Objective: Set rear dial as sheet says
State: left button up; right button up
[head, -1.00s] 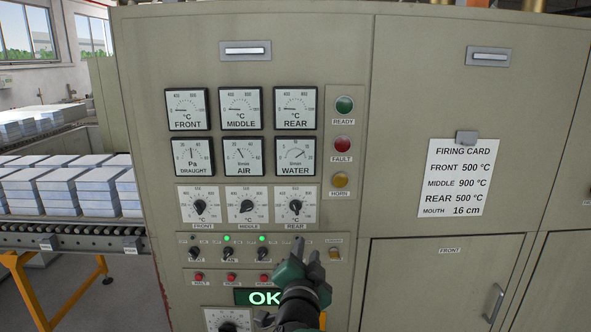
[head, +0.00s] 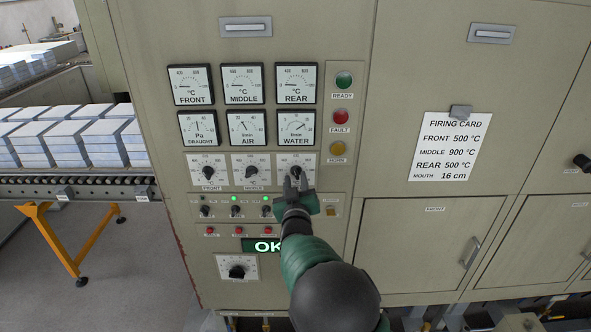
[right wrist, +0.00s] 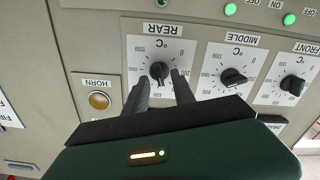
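The rear dial (head: 295,172) is a black knob on a white scale plate, at the right of a row of three. In the right wrist view it shows upside down (right wrist: 160,70), labelled REAR. My right gripper (head: 296,183) is in front of it. Its two fingers are apart, with the tips on either side of the knob (right wrist: 160,88); I cannot tell whether they touch it. The exact setting of the knob is not readable. The sheet, a white firing card (head: 450,147), reads front 500, middle 900, rear 500 °C, mouth 16 cm. My left gripper is not in view.
The middle dial (right wrist: 234,77) and front dial (right wrist: 291,86) sit beside the rear one. The horn button (right wrist: 99,101) is close by. Below are switches (head: 236,211), red buttons (head: 239,230), a green OK display (head: 263,246) and another dial (head: 237,271).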

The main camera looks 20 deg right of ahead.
jog(key=shift+x, duration=1.15)
grip_shut()
jog(key=shift+n, duration=0.5)
grip_release()
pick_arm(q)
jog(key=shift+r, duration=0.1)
pick_arm(e)
jog(key=shift+a, duration=0.1)
